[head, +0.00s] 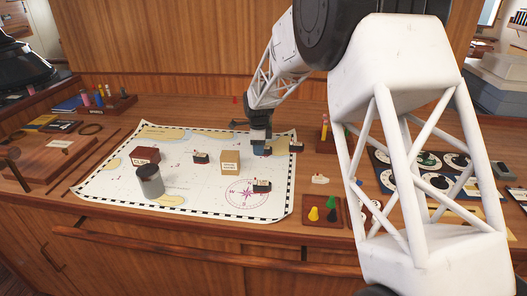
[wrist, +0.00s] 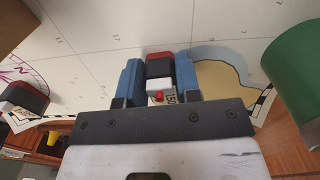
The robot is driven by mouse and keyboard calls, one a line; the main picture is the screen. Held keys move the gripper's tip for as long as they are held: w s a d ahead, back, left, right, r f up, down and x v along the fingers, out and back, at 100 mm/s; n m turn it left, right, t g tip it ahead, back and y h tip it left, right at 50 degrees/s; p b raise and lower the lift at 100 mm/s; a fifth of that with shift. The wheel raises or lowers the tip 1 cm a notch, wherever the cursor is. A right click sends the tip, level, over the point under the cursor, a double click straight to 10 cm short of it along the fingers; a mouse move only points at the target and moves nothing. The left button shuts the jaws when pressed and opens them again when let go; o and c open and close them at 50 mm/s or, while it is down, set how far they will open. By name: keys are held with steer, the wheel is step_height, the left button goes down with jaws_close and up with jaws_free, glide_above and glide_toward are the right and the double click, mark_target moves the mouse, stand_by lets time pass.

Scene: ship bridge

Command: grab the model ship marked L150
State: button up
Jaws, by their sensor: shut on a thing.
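My gripper (wrist: 159,80) has its blue fingers on either side of a model ship (wrist: 159,66) with a black and red hull, a white deckhouse and a red funnel. Its small tag shows characters like "150"; the rest cannot be read. The fingers are shut on this ship over the chart. In the head view my gripper (head: 261,147) is at the chart's right part, and the held ship is mostly hidden by the fingers. Other ships stand on the chart: one left of centre (head: 201,158), one by the compass rose (head: 262,186) and one right of my gripper (head: 297,147).
The chart (head: 115,187) also bears a tan box (head: 230,162), a dark red box (head: 145,155) and a grey canister (head: 150,181). A green cylinder (wrist: 296,80) is right in the wrist view. A white ship (head: 320,180) and a pawn tray (head: 338,208) lie right of the chart.

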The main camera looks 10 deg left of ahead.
steer(key=shift+r, duration=0.15)
steer(key=shift+r, duration=0.9)
steer(key=shift+s+d+r, duration=0.1)
steer(key=shift+s+r, duration=0.15)
steer(key=shift+r, duration=0.55)
steer(key=s+d, duration=0.2)
steer(key=s, duration=0.2)
steer(key=s+d+r, duration=0.1)
steer(key=s, duration=0.4)
steer(key=s+d, duration=0.2)
steer(key=s, duration=0.3)
steer(key=shift+s+d+r, duration=0.2)
steer(key=shift+s+d, duration=0.05)
steer(key=shift+d, duration=0.05)
steer(key=shift+w, duration=0.15)
